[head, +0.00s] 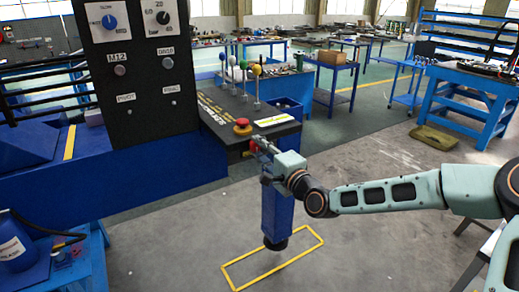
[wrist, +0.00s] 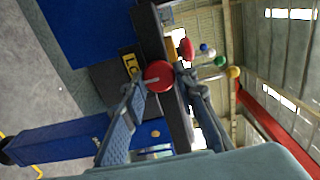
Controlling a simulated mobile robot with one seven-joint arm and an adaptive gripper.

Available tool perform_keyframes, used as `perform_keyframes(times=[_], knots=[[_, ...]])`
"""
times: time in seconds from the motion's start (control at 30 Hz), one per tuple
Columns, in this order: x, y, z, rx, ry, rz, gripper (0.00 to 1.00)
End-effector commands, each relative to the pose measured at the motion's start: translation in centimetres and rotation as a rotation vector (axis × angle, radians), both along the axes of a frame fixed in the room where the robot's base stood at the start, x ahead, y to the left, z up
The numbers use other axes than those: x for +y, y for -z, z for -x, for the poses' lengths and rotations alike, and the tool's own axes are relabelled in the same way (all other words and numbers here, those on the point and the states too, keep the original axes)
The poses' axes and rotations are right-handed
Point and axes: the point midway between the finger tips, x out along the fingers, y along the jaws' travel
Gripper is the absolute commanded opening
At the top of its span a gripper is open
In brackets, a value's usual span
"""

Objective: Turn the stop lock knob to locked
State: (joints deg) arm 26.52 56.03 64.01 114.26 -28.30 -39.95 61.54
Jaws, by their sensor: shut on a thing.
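The stop lock knob (wrist: 157,75) is round and red with a pale line on its face, in the middle of the wrist view. It sits on the dark front side of the control console. In the head view only a bit of its red (head: 253,146) shows beside my fingers. My gripper (head: 262,148) reaches the console's front corner. In the wrist view its two fingers (wrist: 160,88) are closed on either side of the knob. A yellow label (wrist: 130,64) with dark letters, partly hidden, is beside the knob.
A red mushroom button (head: 242,122) on a yellow base stands on the console top (head: 215,108), just above my gripper. Several levers with coloured balls (head: 256,69) rise behind it. A blue post (head: 277,212) stands below my gripper, over a yellow floor outline (head: 230,265).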

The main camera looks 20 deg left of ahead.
Motion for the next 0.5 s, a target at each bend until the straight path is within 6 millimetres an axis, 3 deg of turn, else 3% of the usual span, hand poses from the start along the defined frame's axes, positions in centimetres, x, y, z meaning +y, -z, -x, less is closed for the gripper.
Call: perform_keyframes(times=[0.4, 0.43, 0.5], knots=[[-0.01, 0.05, 0.02, 0.006, 0.0, -0.004, 0.02], [-0.01, 0.05, 0.02, 0.006, 0.0, -0.004, 0.3], [0.0, 0.05, 0.01, 0.006, 0.0, -0.004, 0.38]])
